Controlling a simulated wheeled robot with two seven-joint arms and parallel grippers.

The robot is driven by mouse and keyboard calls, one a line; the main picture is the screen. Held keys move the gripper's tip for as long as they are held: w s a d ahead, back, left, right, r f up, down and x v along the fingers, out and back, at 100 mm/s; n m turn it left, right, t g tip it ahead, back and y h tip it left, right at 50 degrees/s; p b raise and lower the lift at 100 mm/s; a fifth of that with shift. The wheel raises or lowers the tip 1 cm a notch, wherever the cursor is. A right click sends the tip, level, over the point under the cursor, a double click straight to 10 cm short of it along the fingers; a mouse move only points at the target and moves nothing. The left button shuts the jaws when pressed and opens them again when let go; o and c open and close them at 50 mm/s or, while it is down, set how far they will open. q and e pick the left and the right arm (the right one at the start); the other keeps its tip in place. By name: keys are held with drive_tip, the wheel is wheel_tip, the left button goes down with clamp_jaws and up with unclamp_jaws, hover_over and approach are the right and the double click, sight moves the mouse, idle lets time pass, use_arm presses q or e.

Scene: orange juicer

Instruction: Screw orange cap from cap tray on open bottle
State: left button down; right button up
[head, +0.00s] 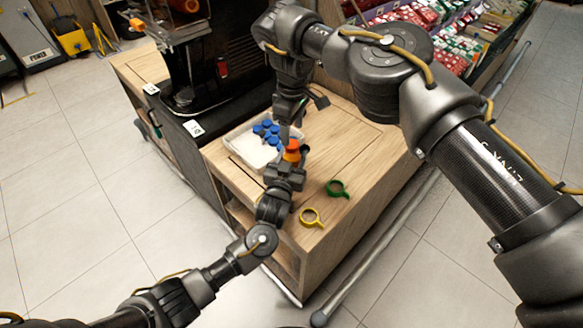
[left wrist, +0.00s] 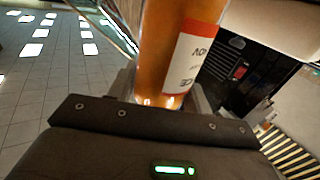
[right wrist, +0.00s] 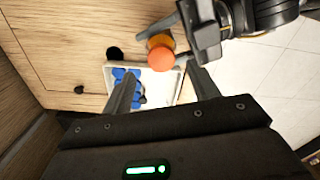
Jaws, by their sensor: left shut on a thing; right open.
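My left gripper (head: 287,168) is shut on the bottle, which stands upright with amber contents. In the left wrist view, the bottle (left wrist: 168,55) fills the space between the fingers and shows a white and red label. An orange cap (head: 292,146) appears to sit on the bottle's top; whether it is screwed tight cannot be told. The cap also shows from above in the right wrist view (right wrist: 161,59). The white cap tray (head: 240,152) with several blue caps (head: 267,129) lies behind the bottle.
The wooden counter (head: 350,150) carries a green ring with a handle (head: 338,188) and a yellow one (head: 312,217) near its front right. A dark juicer machine (head: 215,60) stands at the back left. The counter's right part is clear.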

wheel_tip(320, 180, up, 8)
drive_tip(key=shift+f, duration=0.15)
use_arm(q)
drive_tip(key=c, duration=0.6)
unclamp_jaws()
drive_tip(key=shift+o, duration=0.2)
drive_tip(key=shift+s, duration=0.1)
drive_tip(key=v, duration=1)
drive_tip(key=shift+s, duration=0.3)
use_arm(e)
drive_tip(key=shift+f, duration=0.2)
use_arm(q)
drive_tip(key=shift+a, duration=0.1)
